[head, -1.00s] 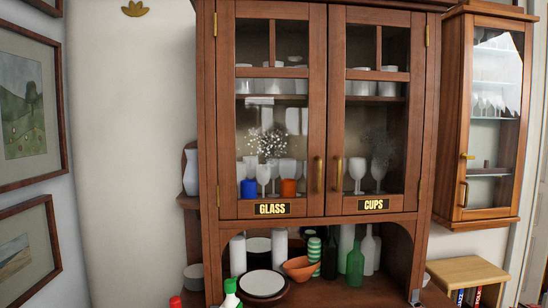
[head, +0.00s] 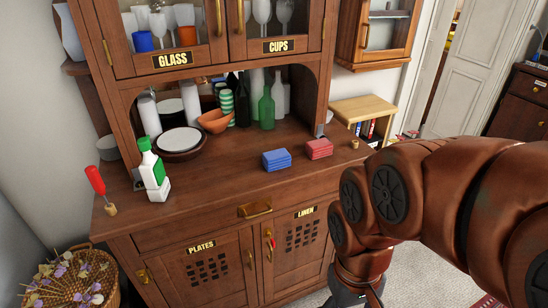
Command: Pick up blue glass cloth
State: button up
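A folded blue cloth (head: 276,159) lies on the wooden counter of the cabinet, near its front edge and right of the middle. A folded red cloth (head: 318,148) lies just to its right, a little apart. My arm reaches in from the right side of the head view and bends down in front of the cabinet. Only the top of my gripper (head: 352,297) shows at the bottom edge, below counter height and away from the blue cloth. Its fingers are out of the frame, so whether it is open or shut is hidden.
On the counter (head: 225,180) stand a white and green bottle (head: 153,168), a red-handled tool (head: 97,183), stacked plates (head: 180,141), an orange bowl (head: 214,121) and a green bottle (head: 267,108). A flower basket (head: 115,280) is at lower left. Counter space before the blue cloth is clear.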

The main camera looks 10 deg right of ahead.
aim_at(273, 160)
jog(key=z, duration=0.95)
jog(key=i, duration=0.7)
jog(key=u, duration=2.55)
